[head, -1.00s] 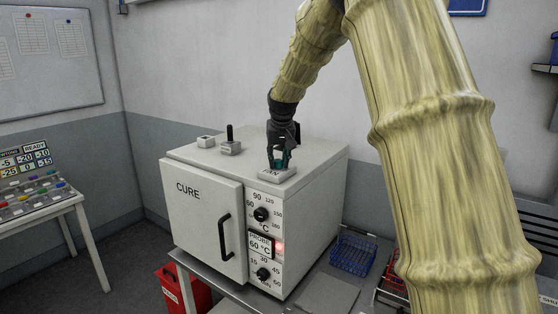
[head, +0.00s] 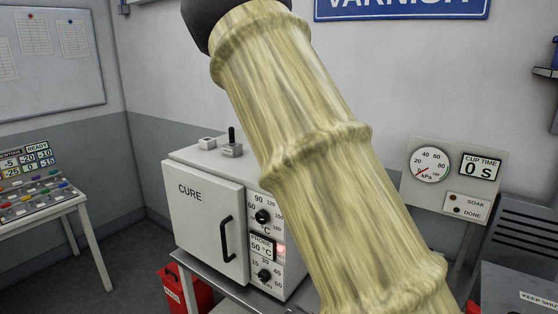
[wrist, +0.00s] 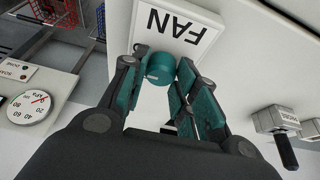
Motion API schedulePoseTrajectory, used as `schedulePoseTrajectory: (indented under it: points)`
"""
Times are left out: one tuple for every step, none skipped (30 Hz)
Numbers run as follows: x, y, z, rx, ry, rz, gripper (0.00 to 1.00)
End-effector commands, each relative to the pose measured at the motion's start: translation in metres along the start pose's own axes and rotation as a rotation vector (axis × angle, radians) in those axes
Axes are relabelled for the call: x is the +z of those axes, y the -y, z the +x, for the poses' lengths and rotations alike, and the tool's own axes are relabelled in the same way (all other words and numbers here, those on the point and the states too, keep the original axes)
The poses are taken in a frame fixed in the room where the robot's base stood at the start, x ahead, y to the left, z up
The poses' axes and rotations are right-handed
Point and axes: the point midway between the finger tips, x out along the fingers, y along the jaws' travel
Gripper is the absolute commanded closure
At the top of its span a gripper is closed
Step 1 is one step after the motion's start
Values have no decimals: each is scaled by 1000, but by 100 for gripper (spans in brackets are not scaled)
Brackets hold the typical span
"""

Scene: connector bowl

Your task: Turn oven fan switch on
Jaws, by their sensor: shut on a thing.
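The oven (head: 205,220), marked CURE, stands at the centre left of the head view. Its fan switch shows in the wrist view as a white block labelled FAN (wrist: 178,25) with a round teal knob (wrist: 160,68) at its edge. My gripper (wrist: 163,75) has its teal-padded fingers on both sides of the knob, shut on it. In the head view my arm hides the gripper and the fan switch. I cannot tell whether the switch is on or off.
Another switch block with a black lever (head: 232,144) stands on the oven top, beside a small white block (head: 207,143). A gauge panel (head: 453,180) is at the right. Wire baskets (wrist: 55,12) show in the wrist view. A side table (head: 45,205) is at the left.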

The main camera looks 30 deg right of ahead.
Motion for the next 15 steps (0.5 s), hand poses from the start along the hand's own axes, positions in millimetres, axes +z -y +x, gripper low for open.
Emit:
schedulePoseTrajectory:
  points:
    - [-1,0,-1,4,-2,10,94]
    - [-1,0,-1,6,-3,15,94]
    - [-1,0,0,8,-2,20,94]
    - [-1,0,0,10,-2,23,94]
    - [-1,0,0,11,-2,26,94]
    - [-1,0,0,12,-2,29,94]
    - [-1,0,0,13,-2,30,94]
    - [-1,0,0,13,-2,31,94]
    - [0,0,0,13,-2,32,94]
    - [0,0,0,13,-1,33,94]
    - [0,0,0,13,-1,33,94]
    - [0,0,0,13,-1,33,94]
    - [0,0,0,13,-1,33,94]
    - [0,0,0,13,-1,33,94]
    - [0,0,0,13,-1,32,94]
